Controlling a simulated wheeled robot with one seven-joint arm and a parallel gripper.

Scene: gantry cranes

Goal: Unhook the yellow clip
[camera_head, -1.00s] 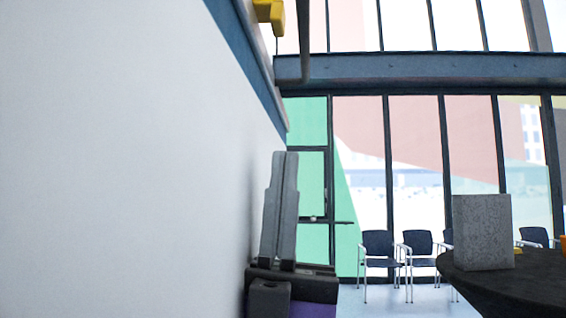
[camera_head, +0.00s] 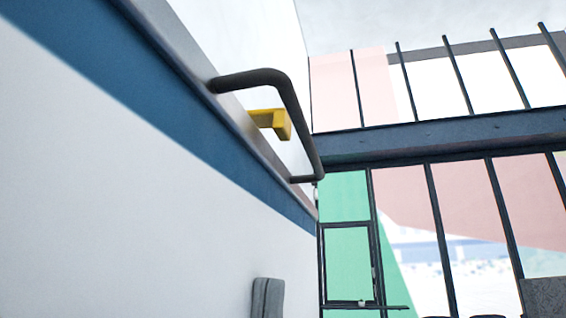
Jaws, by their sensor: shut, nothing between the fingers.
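A yellow block-like piece (camera_head: 275,122), the only yellow thing in view and likely the clip, sticks out from the upper wall inside the bend of a dark bar. I cannot tell whether it touches the bar or how it is hooked. My gripper (camera_head: 268,285) shows only as grey fingertips at the bottom edge, pointing up beside the white wall. The fingertips are together with nothing seen between them. They are well below the yellow piece in the picture and apart from it. The rest of my gripper is out of frame.
The dark bent bar (camera_head: 290,100) juts from the grey ledge above a blue stripe (camera_head: 130,110) on the white wall (camera_head: 110,220). A dark beam (camera_head: 440,135) and tall windows stand behind. A grey speckled box (camera_head: 545,297) shows at lower right.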

